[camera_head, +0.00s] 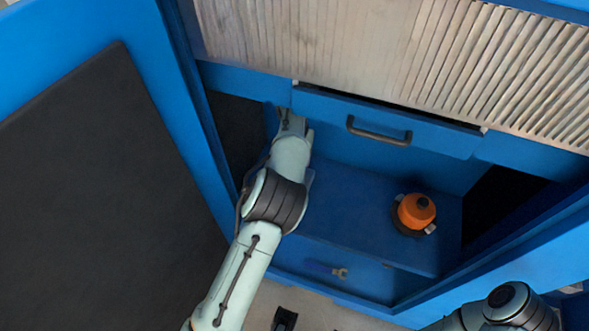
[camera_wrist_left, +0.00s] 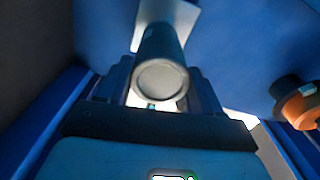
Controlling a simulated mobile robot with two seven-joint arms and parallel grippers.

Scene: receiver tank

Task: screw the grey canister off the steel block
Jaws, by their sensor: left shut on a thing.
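The grey canister (camera_wrist_left: 162,72) shows in the left wrist view as a dark grey cylinder with a pale round end facing the camera. The steel block (camera_wrist_left: 172,12) is the light piece behind its far end; I cannot tell whether the two touch. My left gripper (camera_wrist_left: 160,88) has one finger on each side of the canister and is shut on it. The canister and block cannot be made out there behind my arm. My right gripper is out of the picture.
An orange round thing with a black cap (camera_head: 416,210) stands on the blue shelf (camera_head: 355,215), right of my left arm. A drawer (camera_head: 330,112) with a dark handle (camera_head: 379,132) is above. A small tool (camera_head: 340,272) lies lower down. The shelf between arm and orange thing is clear.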

